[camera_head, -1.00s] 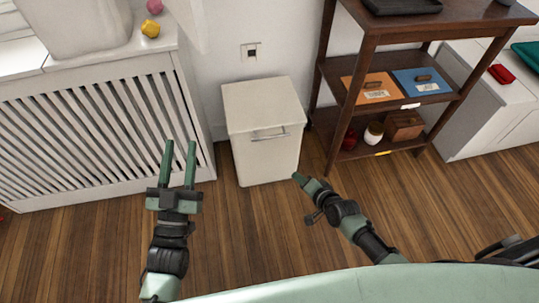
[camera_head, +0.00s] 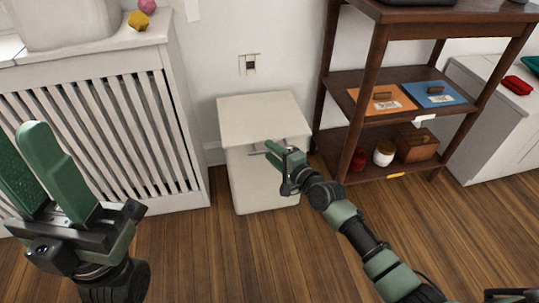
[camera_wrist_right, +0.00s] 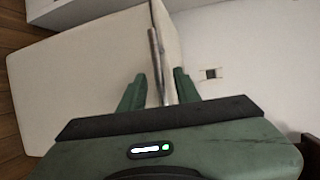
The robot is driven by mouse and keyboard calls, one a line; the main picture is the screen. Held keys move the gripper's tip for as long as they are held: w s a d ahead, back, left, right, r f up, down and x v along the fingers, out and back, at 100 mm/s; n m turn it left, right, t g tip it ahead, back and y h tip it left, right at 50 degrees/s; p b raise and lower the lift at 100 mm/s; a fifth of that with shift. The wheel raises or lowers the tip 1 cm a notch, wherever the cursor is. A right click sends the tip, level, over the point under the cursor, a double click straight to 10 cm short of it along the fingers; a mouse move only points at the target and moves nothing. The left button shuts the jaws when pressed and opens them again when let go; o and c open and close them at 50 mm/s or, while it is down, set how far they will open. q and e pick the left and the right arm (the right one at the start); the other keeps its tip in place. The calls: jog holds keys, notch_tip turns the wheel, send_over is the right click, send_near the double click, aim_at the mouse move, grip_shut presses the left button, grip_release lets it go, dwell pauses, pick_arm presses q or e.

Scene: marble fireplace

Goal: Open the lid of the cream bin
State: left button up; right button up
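The cream bin (camera_head: 262,118) stands on the floor against the wall, its lid down. A thin metal handle bar runs across its upper front; it shows in the right wrist view (camera_wrist_right: 156,50). My right gripper (camera_head: 271,151) is at this handle. In the right wrist view, the right gripper's fingers (camera_wrist_right: 158,92) are apart, with the bar between them; I see no clear contact on both sides. Part of the handle is hidden by the gripper in the head view. My left gripper (camera_head: 38,165) is raised at the left, empty, its fingers apart.
A white slatted radiator cover (camera_head: 100,130) stands left of the bin. A dark wooden shelf (camera_head: 400,100) with boxes and jars stands close on the right. A wall socket (camera_head: 249,65) is above the bin. Wooden floor (camera_head: 200,255) in front is clear.

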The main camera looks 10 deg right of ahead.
jog(key=shift+x, duration=0.8)
grip_shut()
jog(key=shift+s, duration=0.1)
dwell(0.8)
